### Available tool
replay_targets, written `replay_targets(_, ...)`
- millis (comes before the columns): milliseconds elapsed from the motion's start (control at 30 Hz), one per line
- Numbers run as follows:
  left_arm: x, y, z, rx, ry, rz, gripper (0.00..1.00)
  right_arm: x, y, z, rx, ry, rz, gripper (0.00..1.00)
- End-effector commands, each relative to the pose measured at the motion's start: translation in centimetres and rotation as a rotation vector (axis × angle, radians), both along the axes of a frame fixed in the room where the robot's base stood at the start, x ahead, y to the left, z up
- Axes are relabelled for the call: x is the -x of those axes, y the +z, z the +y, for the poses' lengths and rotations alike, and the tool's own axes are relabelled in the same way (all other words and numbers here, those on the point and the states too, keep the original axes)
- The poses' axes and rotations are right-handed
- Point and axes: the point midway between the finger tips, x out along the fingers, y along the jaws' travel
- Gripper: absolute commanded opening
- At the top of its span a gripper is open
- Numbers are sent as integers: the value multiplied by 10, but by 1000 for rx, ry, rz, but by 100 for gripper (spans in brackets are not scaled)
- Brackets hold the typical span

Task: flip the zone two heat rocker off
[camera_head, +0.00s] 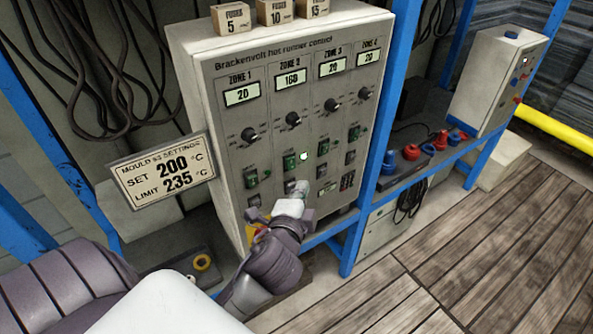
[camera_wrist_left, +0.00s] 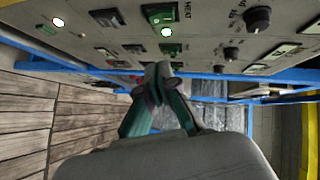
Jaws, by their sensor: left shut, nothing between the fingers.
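The grey hot runner control cabinet (camera_head: 228,150) has four zone columns. The zone two display (camera_head: 291,79) reads 160. The green zone two heat rocker (camera_head: 289,162) has a lit lamp (camera_head: 304,156) at its right; I cannot tell which way it is tipped. In the left wrist view the rocker (camera_wrist_left: 160,12) is at the top edge by the word HEAT, above the lit lamp (camera_wrist_left: 166,32). My left gripper (camera_head: 301,188) is shut and empty, low in front of the zone two column, below the rocker. Its closed fingertips (camera_wrist_left: 160,72) appear apart from the rocker. My right gripper is not in view.
Similar green rockers for zone one (camera_head: 251,180), zone three (camera_head: 322,147) and zone four (camera_head: 354,132) sit close by. A settings sign (camera_head: 163,172) stands at the cabinet's left. Blue rack posts (camera_head: 385,110) flank it. Fuse blocks (camera_head: 274,12) sit on top.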

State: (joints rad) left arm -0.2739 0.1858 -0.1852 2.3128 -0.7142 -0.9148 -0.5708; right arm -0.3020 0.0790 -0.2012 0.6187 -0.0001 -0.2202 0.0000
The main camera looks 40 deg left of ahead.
Motion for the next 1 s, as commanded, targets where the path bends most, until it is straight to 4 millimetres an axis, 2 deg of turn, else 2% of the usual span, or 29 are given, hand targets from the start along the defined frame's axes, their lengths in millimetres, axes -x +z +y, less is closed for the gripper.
replay_targets(33,-12,1,4,-2,0,0,0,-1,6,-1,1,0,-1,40)
replay_targets(200,-43,-7,17,0,0,-1,0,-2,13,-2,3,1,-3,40)
replay_targets(333,-48,-15,36,-2,1,3,0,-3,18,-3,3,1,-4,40)
replay_targets(500,-53,-21,47,0,-1,2,0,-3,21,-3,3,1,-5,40)
replay_targets(900,-54,-23,50,0,-2,-1,0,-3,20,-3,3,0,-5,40)
replay_targets(1000,-54,-28,52,-23,-1,-10,0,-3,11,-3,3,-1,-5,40)
